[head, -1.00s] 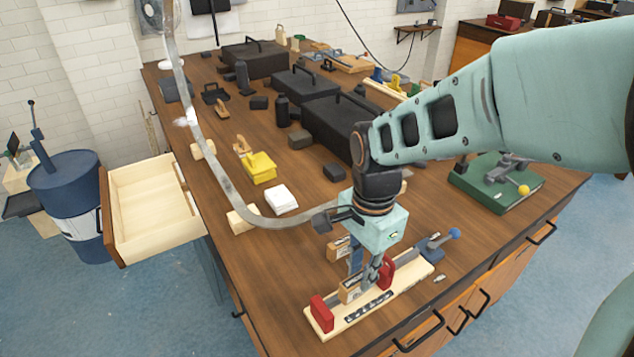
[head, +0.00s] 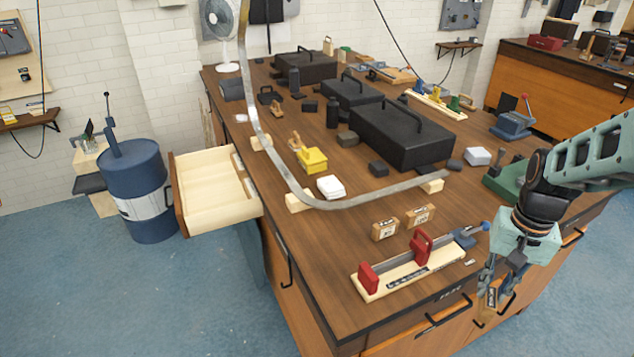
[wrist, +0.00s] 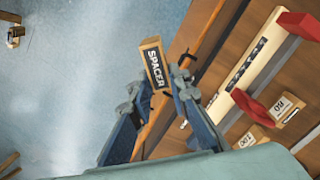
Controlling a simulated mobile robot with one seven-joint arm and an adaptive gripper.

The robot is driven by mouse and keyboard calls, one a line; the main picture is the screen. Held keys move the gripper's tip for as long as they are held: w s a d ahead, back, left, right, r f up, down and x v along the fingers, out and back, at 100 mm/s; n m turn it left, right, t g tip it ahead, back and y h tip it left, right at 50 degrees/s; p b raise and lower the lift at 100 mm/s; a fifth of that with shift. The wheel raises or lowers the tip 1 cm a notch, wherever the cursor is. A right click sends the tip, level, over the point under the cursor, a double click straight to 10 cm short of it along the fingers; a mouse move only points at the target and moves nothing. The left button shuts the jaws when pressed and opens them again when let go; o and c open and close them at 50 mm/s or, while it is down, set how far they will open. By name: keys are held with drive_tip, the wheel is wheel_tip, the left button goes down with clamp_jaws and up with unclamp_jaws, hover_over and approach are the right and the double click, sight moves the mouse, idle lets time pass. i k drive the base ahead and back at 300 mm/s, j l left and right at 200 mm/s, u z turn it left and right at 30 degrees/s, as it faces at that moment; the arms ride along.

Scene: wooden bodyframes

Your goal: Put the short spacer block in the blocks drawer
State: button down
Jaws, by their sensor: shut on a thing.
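My gripper (head: 493,293) is shut on a small wooden block marked SPACER (wrist: 155,64). It holds the block (head: 491,298) in the air beyond the bench's front right edge, over the floor. The wrist view shows the block between my two fingertips (wrist: 159,82). A pale wooden drawer (head: 214,198) stands pulled out at the bench's left side, with a small pale thing near its back end. I cannot read a label on it. Two similar wooden blocks stand on the bench, one nearer the left (head: 385,230) and one nearer the right (head: 420,215).
A clamping fixture (head: 400,279) with red jaws lies near the front edge, its jaws empty. A curved metal strip (head: 340,205) on wooden supports crosses the bench. Black cases (head: 405,140) stand behind. A blue drum (head: 135,185) stands left of the open drawer.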

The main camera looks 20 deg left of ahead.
sight(205, 193)
drive_tip(key=k+z, duration=0.1)
drive_tip(key=k, duration=0.45)
drive_tip(key=z, duration=1)
drive_tip(key=j+z, duration=0.1)
drive_tip(key=j, duration=0.15)
drive_tip(key=k+j+z, duration=0.1)
drive_tip(key=k+j, duration=0.1)
drive_tip(key=j, duration=0.5)
drive_tip(key=k+j, duration=0.1)
drive_tip(key=j, duration=0.45)
drive_tip(key=k+j, duration=0.1)
drive_tip(key=j, duration=0.5)
drive_tip(key=k+j, duration=0.1)
drive_tip(key=j, duration=0.5)
drive_tip(key=k+j, duration=0.1)
drive_tip(key=j, duration=0.5)
drive_tip(key=k+j, duration=0.1)
drive_tip(key=j, duration=0.45)
